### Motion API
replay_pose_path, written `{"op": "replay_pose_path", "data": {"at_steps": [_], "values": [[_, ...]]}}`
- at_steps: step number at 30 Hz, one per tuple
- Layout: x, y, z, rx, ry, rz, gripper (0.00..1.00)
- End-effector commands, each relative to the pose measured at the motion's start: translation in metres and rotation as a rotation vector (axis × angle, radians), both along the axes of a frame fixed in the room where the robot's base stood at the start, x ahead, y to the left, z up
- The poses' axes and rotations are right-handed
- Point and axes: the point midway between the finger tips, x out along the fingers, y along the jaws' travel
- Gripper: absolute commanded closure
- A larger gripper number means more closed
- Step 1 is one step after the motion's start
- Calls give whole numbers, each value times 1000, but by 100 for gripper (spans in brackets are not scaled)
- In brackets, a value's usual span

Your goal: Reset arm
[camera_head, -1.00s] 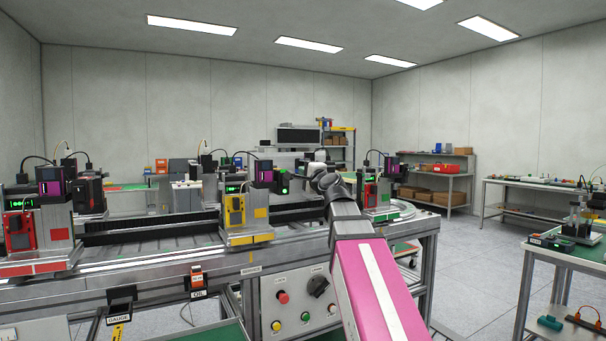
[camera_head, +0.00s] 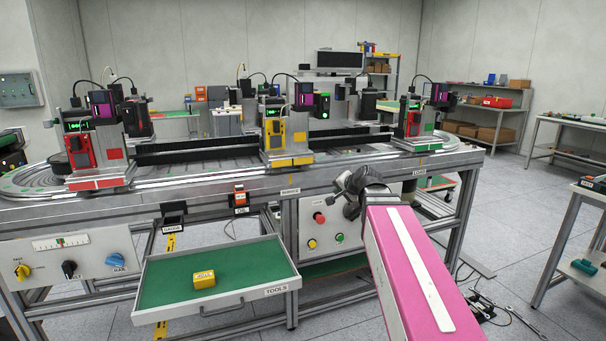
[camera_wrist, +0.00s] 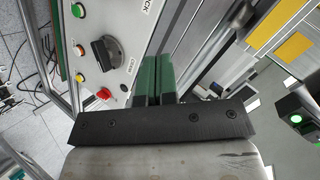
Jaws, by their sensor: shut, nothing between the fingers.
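My gripper shows in the wrist view (camera_wrist: 152,78) as two green fingers side by side, closed together with nothing between them. They are close to the bench's control panel (camera_wrist: 105,45), which has a black rotary knob and coloured buttons. In the head view my pink arm reaches from the bottom right toward the bench front. Its dark wrist is beside the same panel (camera_head: 324,240), and the fingertips are hard to make out there. I cannot tell the exact gap between the fingers and the panel.
An open tools drawer (camera_head: 255,262) with a green lining juts out at the lower middle, holding a yellow block (camera_head: 204,279). The conveyor bench (camera_head: 230,195) carries several stations. Another table (camera_head: 590,190) stands at the right.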

Motion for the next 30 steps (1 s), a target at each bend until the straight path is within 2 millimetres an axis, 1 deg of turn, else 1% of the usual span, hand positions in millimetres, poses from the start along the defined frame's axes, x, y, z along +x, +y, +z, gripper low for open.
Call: {"op": "replay_pose_path", "data": {"at_steps": [1, 2, 3, 5, 6, 8, 9, 11, 12, 14, 15, 18, 21, 24, 27, 30], "values": [[-8, -1, -26, -48, 43, 22, 100], [-12, -2, -40, -78, 69, 37, 100], [-18, -4, -59, -118, 102, 57, 100], [-29, -6, -86, -177, 152, 89, 100], [-36, -8, -103, -216, 185, 112, 100], [-48, -12, -129, -272, 238, 147, 100], [-56, -14, -146, -308, 273, 171, 100], [-70, -18, -171, -361, 326, 207, 100], [-80, -21, -186, -396, 362, 233, 100], [-95, -26, -209, -447, 416, 272, 100], [-105, -29, -224, -479, 454, 300, 100], [-132, -38, -257, -557, 544, 368, 100], [-157, -46, -283, -621, 625, 431, 100], [-176, -53, -301, -667, 686, 479, 100], [-188, -57, -312, -695, 726, 512, 100], [-193, -60, -317, -710, 743, 526, 100]]}}
